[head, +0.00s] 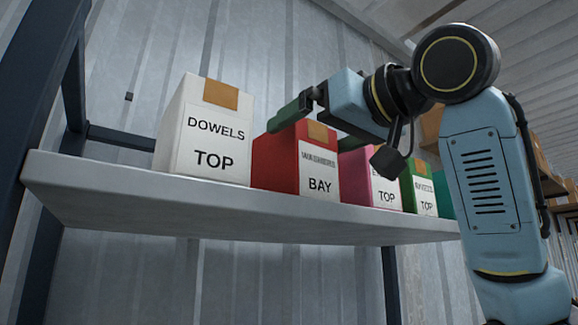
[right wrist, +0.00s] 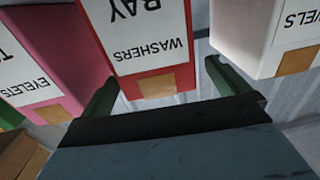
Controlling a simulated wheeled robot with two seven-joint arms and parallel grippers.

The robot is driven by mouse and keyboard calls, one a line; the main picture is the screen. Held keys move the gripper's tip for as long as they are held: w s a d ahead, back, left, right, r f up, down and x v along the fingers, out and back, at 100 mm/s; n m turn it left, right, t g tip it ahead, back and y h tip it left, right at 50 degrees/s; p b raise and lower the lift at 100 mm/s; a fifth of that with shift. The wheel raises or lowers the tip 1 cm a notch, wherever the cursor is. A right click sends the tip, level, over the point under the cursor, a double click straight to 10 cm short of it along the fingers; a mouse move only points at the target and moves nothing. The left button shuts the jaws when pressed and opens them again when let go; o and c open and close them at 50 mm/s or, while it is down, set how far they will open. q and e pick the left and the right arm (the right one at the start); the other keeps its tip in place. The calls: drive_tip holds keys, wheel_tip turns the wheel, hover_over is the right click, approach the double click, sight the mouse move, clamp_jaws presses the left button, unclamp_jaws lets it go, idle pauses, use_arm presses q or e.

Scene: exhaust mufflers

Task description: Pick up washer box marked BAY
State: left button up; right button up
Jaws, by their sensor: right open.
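The washer box (head: 273,160) is red with a white label reading WASHERS and BAY and a tan tape patch. It stands upright on the shelf, between the DOWELS box and a pink box. My right gripper (head: 322,130) is open at the top of this box. In the right wrist view, the washer box (right wrist: 155,84) appears upside down between the two green fingers of the right gripper (right wrist: 160,75). There is a gap at the right finger; contact at the left one cannot be told. My left gripper is not in view.
A white DOWELS TOP box (head: 205,140) stands left of the washer box. A pink EYELETS box (head: 358,165), marked TOP, and a green box (head: 408,190) stand to its right. The grey shelf (head: 120,195) has bare room at its left end.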

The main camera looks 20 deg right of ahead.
drive_tip(key=shift+w+a+r+p, duration=0.15)
drive_tip(key=shift+w+r+p, duration=0.05)
drive_tip(key=shift+w+p, duration=0.25)
drive_tip(key=shift+w+a+r+p, duration=0.15)
drive_tip(key=shift+w+p, duration=0.15)
drive_tip(key=shift+w, duration=0.15)
drive_tip(key=p+x, duration=0.1)
drive_tip(key=x, duration=0.2)
drive_tip(key=shift+w+f, duration=0.1)
drive_tip(key=c, duration=1.2)
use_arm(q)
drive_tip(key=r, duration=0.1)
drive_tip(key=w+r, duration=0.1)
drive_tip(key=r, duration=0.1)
use_arm(e)
drive_tip(key=shift+c, duration=0.6)
